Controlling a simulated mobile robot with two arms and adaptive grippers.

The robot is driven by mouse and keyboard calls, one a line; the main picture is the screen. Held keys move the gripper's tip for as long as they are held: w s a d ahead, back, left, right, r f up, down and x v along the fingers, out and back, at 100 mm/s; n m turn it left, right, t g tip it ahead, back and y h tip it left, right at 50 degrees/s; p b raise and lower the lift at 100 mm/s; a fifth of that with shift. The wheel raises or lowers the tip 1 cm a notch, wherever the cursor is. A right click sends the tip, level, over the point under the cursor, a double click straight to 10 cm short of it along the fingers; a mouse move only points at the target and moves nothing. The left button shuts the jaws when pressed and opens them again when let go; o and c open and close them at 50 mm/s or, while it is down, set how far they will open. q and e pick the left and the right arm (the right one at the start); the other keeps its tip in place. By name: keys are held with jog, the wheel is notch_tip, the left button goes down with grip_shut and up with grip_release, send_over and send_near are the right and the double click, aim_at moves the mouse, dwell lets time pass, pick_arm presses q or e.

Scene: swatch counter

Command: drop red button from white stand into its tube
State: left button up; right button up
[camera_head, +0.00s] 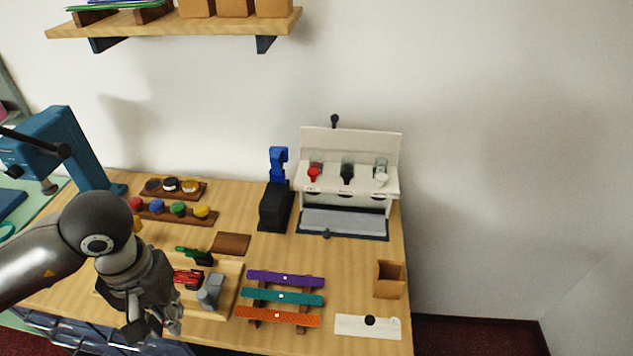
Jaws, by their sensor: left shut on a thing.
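A white stand (352,148) stands at the back right of the counter. It bears a row of three clear tubes with a red piece (313,174), a black piece (347,173) and a white piece (381,179) at their fronts. I cannot tell which of these is a button. My left gripper (152,328) points down at the front left, beside the wooden tray, well apart from the white stand. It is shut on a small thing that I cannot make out. My right gripper is not in view.
A black block with a blue top (278,165) stands left of the white stand. Purple, teal and orange strips (283,298), a white plate with a black knob (350,326) and a wooden box (389,280) lie right. Racks of coloured round pieces (178,210) stand behind my left arm.

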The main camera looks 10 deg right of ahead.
pick_arm(q)
jog(key=s+d+f+n, duration=0.1)
jog(key=d+n, duration=0.6)
jog(key=n, duration=0.5)
jog(key=shift+p, duration=0.4)
jog(key=d+n, duration=0.1)
jog(key=n, duration=0.1)
jog(key=s+d+n, duration=0.1)
jog(key=n, duration=0.1)
jog(key=d+n, duration=0.2)
jog(key=n, duration=0.1)
jog(key=shift+s+f, duration=0.15)
jog(key=shift+f, duration=0.05)
jog(key=shift+s+d+r+n+p, duration=0.3)
jog(key=shift+s+d+n, duration=1.75)
jog(key=shift+n, duration=2.9)
jog(key=shift+s+d+r+n+p, duration=0.35)
jog(key=shift+s+d+n, duration=0.5)
jog(key=shift+d+n, duration=3.15)
jog(key=shift+s+d+r+n+p, duration=0.3)
jog(key=shift+s+d+n, duration=1.3)
jog(key=shift+n, duration=4.25)
jog(key=shift+w+d+f, duration=0.1)
jog(key=shift+w+f, duration=0.1)
